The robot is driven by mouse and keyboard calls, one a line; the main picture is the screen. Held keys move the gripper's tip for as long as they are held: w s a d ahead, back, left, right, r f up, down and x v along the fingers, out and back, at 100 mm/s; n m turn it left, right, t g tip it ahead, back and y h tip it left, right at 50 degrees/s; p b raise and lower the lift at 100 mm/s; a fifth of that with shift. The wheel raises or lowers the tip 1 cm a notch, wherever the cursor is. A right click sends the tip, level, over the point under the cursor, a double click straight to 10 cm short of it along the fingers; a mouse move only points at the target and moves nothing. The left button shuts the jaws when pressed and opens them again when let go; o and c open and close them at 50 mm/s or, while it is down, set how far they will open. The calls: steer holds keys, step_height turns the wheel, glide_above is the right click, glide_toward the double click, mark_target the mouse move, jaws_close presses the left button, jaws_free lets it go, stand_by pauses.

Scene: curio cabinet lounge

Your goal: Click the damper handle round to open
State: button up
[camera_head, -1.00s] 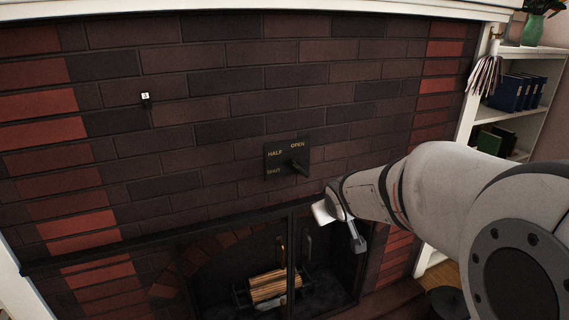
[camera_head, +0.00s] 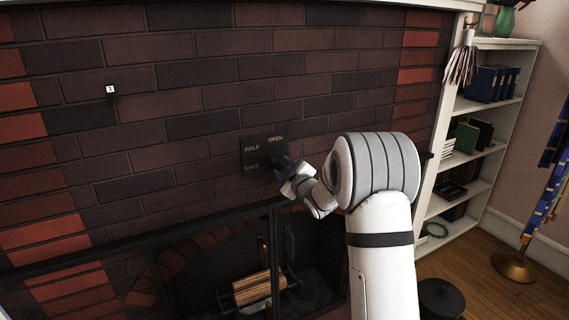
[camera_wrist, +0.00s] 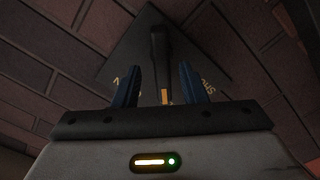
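The dark damper plate (camera_head: 256,143) is on the brick wall above the fireplace, with the words HALF, OPEN and SHUT. My gripper (camera_head: 281,164) is at the plate's lower right and hides most of the handle in the head view. In the wrist view the black damper handle (camera_wrist: 157,48) stands between the two blue fingers of my gripper (camera_wrist: 159,85). The fingers are apart, with a gap visible on each side of the handle. Part of the lettering shows beside the fingers. I cannot tell exactly which word the handle points at.
The fireplace opening (camera_head: 225,270) with logs (camera_head: 259,287) is below the plate. A small tag marked 3 (camera_head: 110,89) is on the bricks at left. A white bookshelf (camera_head: 482,132) stands at right. A dark round stool (camera_head: 441,298) is on the floor at lower right.

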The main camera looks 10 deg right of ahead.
mark_target(280, 165)
steer(key=shift+x, duration=0.8)
steer(key=shift+w+a+r, duration=0.15)
steer(key=shift+w+a, duration=0.15)
steer(key=shift+w, duration=0.45)
steer(key=shift+s, duration=0.1)
jaws_close()
